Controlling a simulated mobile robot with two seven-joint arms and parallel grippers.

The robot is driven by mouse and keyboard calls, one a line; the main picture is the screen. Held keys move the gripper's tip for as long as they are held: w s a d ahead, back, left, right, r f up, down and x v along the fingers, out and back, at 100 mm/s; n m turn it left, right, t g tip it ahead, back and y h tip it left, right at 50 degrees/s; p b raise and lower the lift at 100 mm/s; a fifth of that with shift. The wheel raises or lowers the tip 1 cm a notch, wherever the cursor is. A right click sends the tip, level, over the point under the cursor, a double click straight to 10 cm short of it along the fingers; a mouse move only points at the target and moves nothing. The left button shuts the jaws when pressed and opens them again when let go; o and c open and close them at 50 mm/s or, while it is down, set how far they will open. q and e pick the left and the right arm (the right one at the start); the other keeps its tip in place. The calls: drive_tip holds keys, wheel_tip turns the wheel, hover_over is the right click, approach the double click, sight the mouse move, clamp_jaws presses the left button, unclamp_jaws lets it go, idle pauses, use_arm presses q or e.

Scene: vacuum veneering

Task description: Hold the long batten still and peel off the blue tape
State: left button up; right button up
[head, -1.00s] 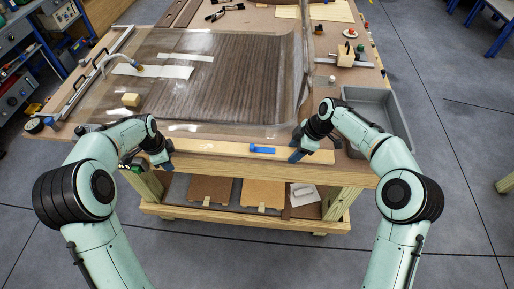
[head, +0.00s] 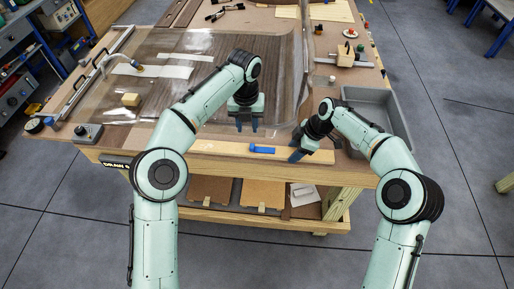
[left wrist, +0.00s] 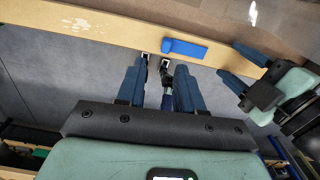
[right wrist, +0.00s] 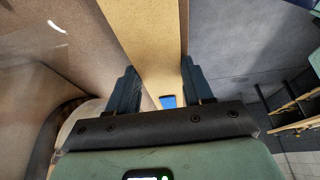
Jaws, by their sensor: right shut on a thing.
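The long wooden batten (head: 222,148) lies along the table's front edge. A strip of blue tape (head: 262,149) sits on it, left of my right gripper; it also shows in the left wrist view (left wrist: 184,48) and at the bottom of the right wrist view (right wrist: 168,101). My right gripper (head: 296,155) is shut across the batten near its right end, with a finger on each side in the right wrist view (right wrist: 158,65). My left gripper (head: 247,128) is open and empty, pointing down behind and slightly left of the tape; its parted fingers show in the left wrist view (left wrist: 158,68).
The clear vacuum bag over dark veneer (head: 275,80) covers the table behind the batten. Boards (head: 262,192) lie on the shelf below.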

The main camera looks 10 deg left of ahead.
sight(252, 146)
use_arm(q)
drive_tip(key=shift+m, duration=0.4)
drive_tip(key=shift+d+f, duration=0.2)
drive_tip(key=shift+f, duration=1.3)
drive_tip(key=shift+d+f, duration=0.15)
drive_tip(key=shift+f, duration=1.4)
drive_tip(key=shift+d+f, duration=0.2)
drive_tip(key=shift+f, duration=1.3)
clamp_jaws()
drive_tip(key=shift+r, duration=0.2)
drive_tip(key=shift+d+r, duration=0.15)
drive_tip(key=shift+r, duration=0.8)
drive_tip(key=shift+d+r, duration=0.2)
drive_tip(key=shift+r, duration=0.7)
drive_tip(key=shift+d+r, duration=0.15)
drive_tip(key=shift+r, duration=0.8)
